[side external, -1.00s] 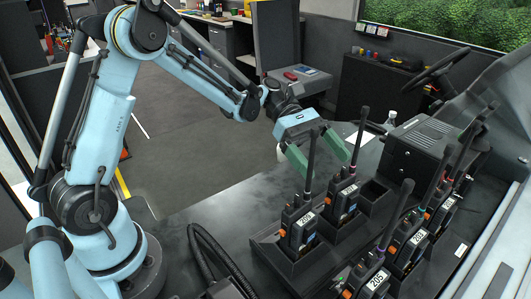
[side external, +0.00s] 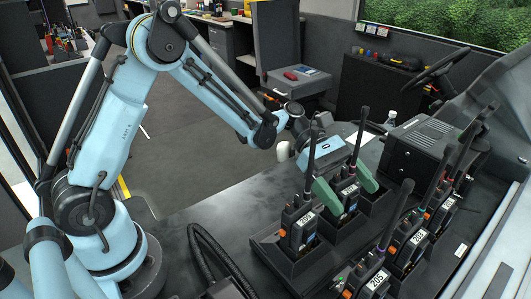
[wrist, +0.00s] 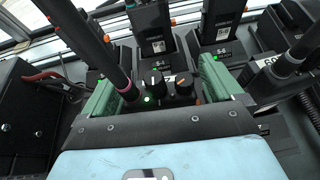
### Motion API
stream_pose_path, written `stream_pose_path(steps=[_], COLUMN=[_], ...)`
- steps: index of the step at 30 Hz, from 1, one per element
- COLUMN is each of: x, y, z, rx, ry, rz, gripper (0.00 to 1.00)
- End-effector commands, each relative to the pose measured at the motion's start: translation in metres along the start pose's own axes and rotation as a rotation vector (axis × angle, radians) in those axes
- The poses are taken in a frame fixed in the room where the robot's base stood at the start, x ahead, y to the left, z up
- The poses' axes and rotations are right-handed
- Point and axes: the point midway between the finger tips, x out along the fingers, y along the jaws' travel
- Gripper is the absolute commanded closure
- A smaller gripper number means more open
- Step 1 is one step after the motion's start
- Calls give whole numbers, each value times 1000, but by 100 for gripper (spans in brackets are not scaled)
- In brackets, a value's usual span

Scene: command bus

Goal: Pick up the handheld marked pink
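The handheld between my fingers is a black radio (side external: 345,193) with a tall antenna and a white label, standing in a dock slot. In the wrist view its top (wrist: 166,88) shows two knobs, a lit green light and an antenna at left with a pinkish band near its foot. My gripper (side external: 346,192) has green fingers, one on each side of this radio's upper part. They stand apart, with a gap showing at the right finger; the gripper (wrist: 160,85) looks open. I cannot tell whether the left finger touches the antenna.
Another radio (side external: 298,228) stands in the same dock (side external: 268,252), close to my near finger. Several more radios stand in a row at right, including one (side external: 409,245) with a white label. A black box (side external: 412,150) sits behind. The desk left of the dock (side external: 215,215) is clear.

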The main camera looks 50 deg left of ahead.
Motion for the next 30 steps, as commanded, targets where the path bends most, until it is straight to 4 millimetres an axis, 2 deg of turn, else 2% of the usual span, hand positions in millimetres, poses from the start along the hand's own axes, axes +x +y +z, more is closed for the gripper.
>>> stream_pose_path(steps=[1,2,12,23,30], x=[0,0,0,-2,-11], y=[0,0,0,0,0], z=[0,0,0,5,26], rx=[0,0,0,0,1], ry=[0,0,0,-1,-1], rz=[0,0,0,0,0], gripper=[14,19,70,71,71])
